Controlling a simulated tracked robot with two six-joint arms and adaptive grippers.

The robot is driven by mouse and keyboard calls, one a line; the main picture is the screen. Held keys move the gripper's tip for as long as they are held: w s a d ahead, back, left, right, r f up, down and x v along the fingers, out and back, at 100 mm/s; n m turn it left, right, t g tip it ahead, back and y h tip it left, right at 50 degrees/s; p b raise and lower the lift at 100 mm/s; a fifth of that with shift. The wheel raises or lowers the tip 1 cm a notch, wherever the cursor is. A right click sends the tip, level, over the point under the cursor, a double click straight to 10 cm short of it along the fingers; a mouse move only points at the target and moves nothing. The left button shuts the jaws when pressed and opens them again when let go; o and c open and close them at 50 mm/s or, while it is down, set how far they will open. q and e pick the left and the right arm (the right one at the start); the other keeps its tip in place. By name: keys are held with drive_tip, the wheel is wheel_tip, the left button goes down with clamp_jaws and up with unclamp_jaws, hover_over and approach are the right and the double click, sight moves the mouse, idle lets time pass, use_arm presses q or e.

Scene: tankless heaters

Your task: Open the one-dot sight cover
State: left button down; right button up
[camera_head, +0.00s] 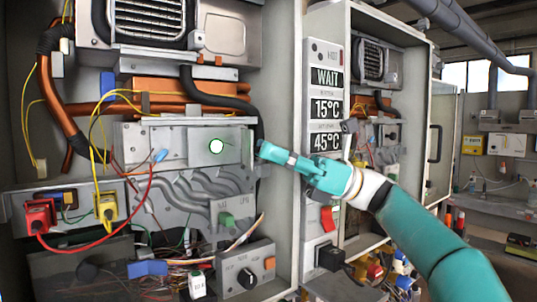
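A grey metal plate (174,147) sits on the front of the left heater, at mid height. My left gripper is not seen.
A black hose (222,98) curves above the panel toward the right gripper's tip. Red (39,217) and yellow (106,207) connectors with loose wires lie below left. A control box (246,270) with a black knob is below. A second open heater (380,130) stands right.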

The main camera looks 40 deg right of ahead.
drive_tip(key=shift+o, duration=1.2)
drive_tip(key=shift+d, duration=0.1)
drive_tip(key=shift+f, duration=0.1)
drive_tip(key=v, duration=1.1)
drive_tip(key=shift+s+d+f, duration=0.15)
drive_tip(key=shift+s+d, duration=0.1)
drive_tip(key=shift+d, duration=0.05)
